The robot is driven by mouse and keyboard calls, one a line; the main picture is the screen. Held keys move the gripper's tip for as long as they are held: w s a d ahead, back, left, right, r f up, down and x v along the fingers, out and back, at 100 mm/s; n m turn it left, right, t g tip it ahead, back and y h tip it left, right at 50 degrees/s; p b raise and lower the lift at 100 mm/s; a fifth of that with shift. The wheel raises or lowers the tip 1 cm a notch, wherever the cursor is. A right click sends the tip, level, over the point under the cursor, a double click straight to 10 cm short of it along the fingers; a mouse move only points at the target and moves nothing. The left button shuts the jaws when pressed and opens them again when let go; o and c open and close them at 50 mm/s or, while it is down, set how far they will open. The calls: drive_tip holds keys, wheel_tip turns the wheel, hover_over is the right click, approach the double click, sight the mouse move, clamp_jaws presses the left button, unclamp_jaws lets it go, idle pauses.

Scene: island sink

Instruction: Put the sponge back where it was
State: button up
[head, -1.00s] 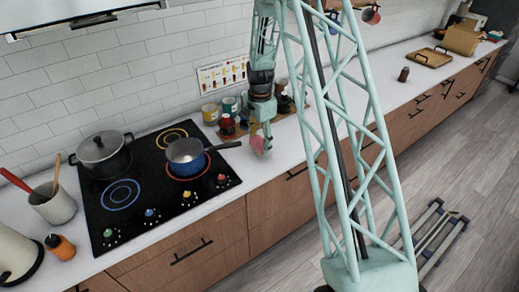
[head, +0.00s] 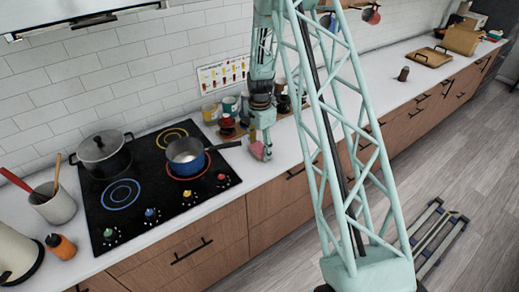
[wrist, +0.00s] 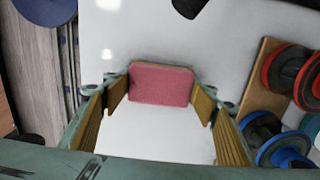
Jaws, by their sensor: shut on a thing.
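The pink sponge (wrist: 160,85) sits between the fingertips of my gripper (wrist: 160,97) in the wrist view. The fingers are shut on its two ends. In the head view my gripper (head: 262,150) points down over the white counter, right of the stove. The sponge (head: 257,149) shows there as a small pink patch low between the fingers. It is at or just above the counter; I cannot tell whether it touches.
A wooden board (wrist: 262,65) with red and blue items stands close to my gripper, on the wall side. A blue saucepan (head: 186,158) on the black stove (head: 115,225) has its handle toward my gripper. The counter's front edge is near; clear counter extends right.

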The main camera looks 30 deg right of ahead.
sight(259, 147)
drive_tip(key=o, duration=0.9)
drive_tip(key=shift+r, duration=0.2)
wheel_tip(259, 147, up, 10)
drive_tip(key=shift+r, duration=0.1)
drive_tip(key=shift+r+b, duration=0.3)
drive_tip(key=shift+r, duration=0.55)
